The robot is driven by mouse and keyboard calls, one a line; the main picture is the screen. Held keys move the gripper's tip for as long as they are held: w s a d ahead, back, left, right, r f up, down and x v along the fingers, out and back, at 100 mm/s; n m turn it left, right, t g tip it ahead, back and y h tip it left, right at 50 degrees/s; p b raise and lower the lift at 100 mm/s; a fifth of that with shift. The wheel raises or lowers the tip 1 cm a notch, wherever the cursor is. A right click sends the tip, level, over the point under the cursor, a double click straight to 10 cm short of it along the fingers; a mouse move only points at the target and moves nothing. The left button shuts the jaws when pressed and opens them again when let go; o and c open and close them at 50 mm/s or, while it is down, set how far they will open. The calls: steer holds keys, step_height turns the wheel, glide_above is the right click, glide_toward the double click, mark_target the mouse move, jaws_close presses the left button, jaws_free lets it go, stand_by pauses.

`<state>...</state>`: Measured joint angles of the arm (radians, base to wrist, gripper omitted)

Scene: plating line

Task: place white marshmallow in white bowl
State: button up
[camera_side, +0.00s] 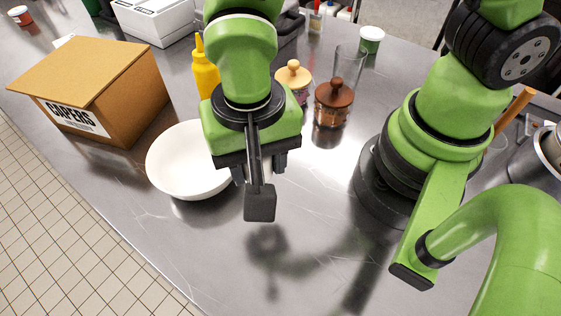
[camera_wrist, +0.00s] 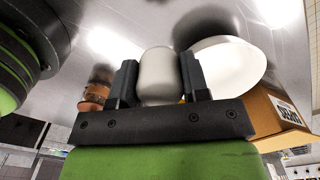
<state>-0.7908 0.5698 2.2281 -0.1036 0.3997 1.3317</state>
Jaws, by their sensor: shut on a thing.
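The white marshmallow (camera_wrist: 159,76) is between the two fingers of my gripper (camera_wrist: 160,84) in the wrist view, and the gripper is shut on it. In the side view my gripper (camera_side: 262,188) hangs above the table, in front and to the right of the bowl; the near finger mostly hides the marshmallow there. The white bowl (camera_side: 180,168) stands upright on the steel table and looks empty where I see into it. Part of the bowl is hidden behind my gripper. The bowl (camera_wrist: 228,66) also shows right of the marshmallow in the wrist view.
A cardboard capers box (camera_side: 95,85) stands left of the bowl. A yellow bottle (camera_side: 205,72) is behind the bowl. A copper jar (camera_side: 332,104), a jar with a wooden lid (camera_side: 293,76) and a glass (camera_side: 350,66) stand behind my gripper. The front table is clear.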

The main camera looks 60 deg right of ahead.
steer(key=m, duration=0.2)
glide_toward(202, 172)
steer(key=shift+f, duration=1.95)
steer(key=o, duration=0.7)
